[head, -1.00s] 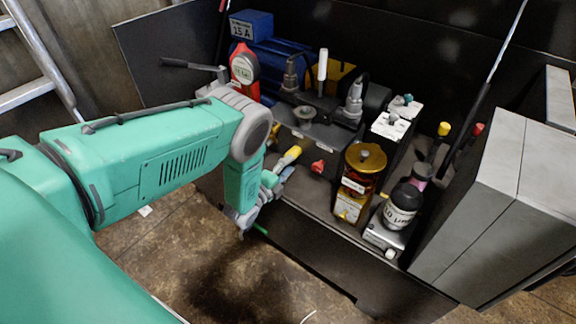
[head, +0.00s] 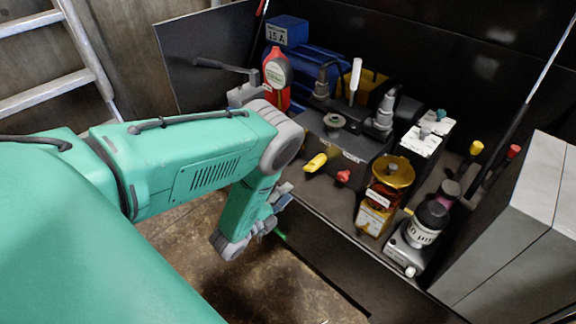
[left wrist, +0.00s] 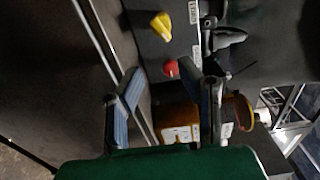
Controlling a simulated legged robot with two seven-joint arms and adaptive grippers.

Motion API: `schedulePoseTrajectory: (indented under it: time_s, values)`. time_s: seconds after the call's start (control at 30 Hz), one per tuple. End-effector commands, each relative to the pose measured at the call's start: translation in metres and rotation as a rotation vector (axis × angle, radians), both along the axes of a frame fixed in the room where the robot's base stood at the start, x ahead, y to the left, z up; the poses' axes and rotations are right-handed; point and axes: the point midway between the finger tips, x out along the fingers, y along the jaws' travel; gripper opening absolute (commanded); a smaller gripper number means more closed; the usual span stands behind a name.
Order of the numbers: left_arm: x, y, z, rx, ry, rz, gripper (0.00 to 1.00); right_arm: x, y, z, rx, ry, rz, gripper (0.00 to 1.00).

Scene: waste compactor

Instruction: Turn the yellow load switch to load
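The yellow load switch (head: 315,162) is a knob on the front face of a dark grey valve block (head: 345,150). In the head view its handle slants from lower left to upper right. It also shows near the top of the left wrist view (left wrist: 161,25). A red knob (head: 343,176) sits to its right. My left gripper (head: 276,208) is below and left of the yellow switch, apart from it. In the left wrist view its two fingers (left wrist: 165,72) are spread with nothing held between them; the red knob appears between the tips. My right gripper is not in view.
An amber reservoir (head: 383,190) and a black-capped filter unit (head: 425,225) stand right of the knobs. A large grey box (head: 530,220) bounds the right. Open floor lies below the gripper.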

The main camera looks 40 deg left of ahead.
Motion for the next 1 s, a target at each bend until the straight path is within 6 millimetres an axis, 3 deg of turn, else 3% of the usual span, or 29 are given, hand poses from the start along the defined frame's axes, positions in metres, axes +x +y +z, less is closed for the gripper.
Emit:
schedulePoseTrajectory:
  time_s: [0.07,0.17,0.27,0.6,0.7,0.83,1.0]
  values:
    - [0.000,0.000,0.000,-0.010,0.002,0.001,0.55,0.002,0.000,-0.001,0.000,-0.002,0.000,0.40]
    - [-0.001,0.004,-0.003,-0.100,0.014,0.006,0.55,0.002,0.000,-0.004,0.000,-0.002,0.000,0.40]
    - [-0.004,0.010,-0.008,-0.320,0.040,0.017,0.55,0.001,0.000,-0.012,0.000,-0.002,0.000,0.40]
    - [-0.013,0.018,-0.013,-1.488,0.120,0.033,0.55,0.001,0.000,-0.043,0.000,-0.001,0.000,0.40]
    - [-0.012,0.017,-0.009,-1.754,0.131,0.022,0.55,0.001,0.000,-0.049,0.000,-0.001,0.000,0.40]
    - [-0.012,0.014,-0.004,-1.972,0.144,0.006,0.55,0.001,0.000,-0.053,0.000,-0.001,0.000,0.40]
    - [-0.007,0.013,-0.002,-2.061,0.151,-0.003,0.55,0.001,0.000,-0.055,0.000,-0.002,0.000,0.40]
